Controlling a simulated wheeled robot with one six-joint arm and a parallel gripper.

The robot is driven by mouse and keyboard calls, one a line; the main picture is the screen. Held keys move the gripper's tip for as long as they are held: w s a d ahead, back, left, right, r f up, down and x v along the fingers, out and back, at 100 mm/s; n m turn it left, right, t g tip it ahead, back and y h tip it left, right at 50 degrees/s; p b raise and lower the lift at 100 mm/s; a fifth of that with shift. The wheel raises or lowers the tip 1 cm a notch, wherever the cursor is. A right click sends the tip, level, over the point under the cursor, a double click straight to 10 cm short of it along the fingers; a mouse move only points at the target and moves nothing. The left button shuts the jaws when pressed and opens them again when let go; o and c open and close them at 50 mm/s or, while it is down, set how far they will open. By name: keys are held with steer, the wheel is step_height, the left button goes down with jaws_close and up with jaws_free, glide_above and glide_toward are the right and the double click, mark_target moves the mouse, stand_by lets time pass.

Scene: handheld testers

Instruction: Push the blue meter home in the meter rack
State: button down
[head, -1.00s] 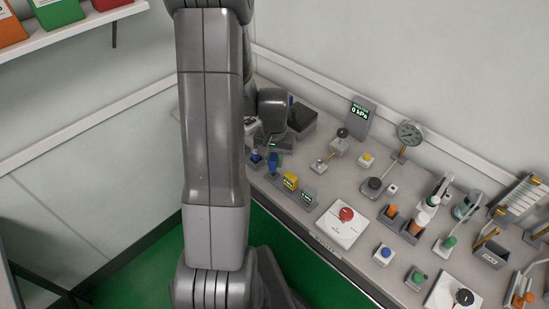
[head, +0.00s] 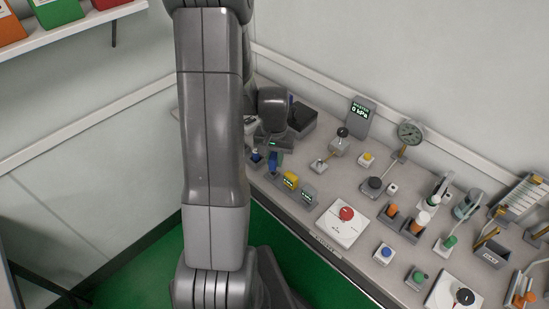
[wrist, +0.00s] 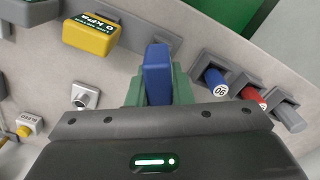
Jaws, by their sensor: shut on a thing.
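The blue meter (wrist: 157,72) stands out ahead of my gripper in the wrist view, between two grey-green fingers. My gripper (wrist: 158,90) is shut on it. In the head view the blue meter (head: 273,160) is small, at the left end of the row of meters, just below my gripper's dark body. The meter rack's slot is mostly hidden by my gripper, and I cannot tell how deep the meter sits. The yellow meter (wrist: 92,35) reads 0 kPa and stands beside it; it also shows in the head view (head: 290,180).
A grey meter (head: 309,194) stands beyond the yellow one. Blue (wrist: 215,81), red (wrist: 251,96) and grey (wrist: 287,116) plugs sit in holders to the right in the wrist view. A red knob on a white box (head: 346,214) and other instruments fill the bench rightward.

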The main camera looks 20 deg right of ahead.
steer(key=shift+f+b, duration=1.1)
steer(key=shift+f, duration=0.2)
stand_by(0.4)
steer(key=c, duration=1.2)
jaws_free()
steer(key=shift+r, duration=0.1)
step_height(320, 180, up, 14)
steer(key=shift+f+p, duration=0.15)
steer(key=shift+p, duration=0.15)
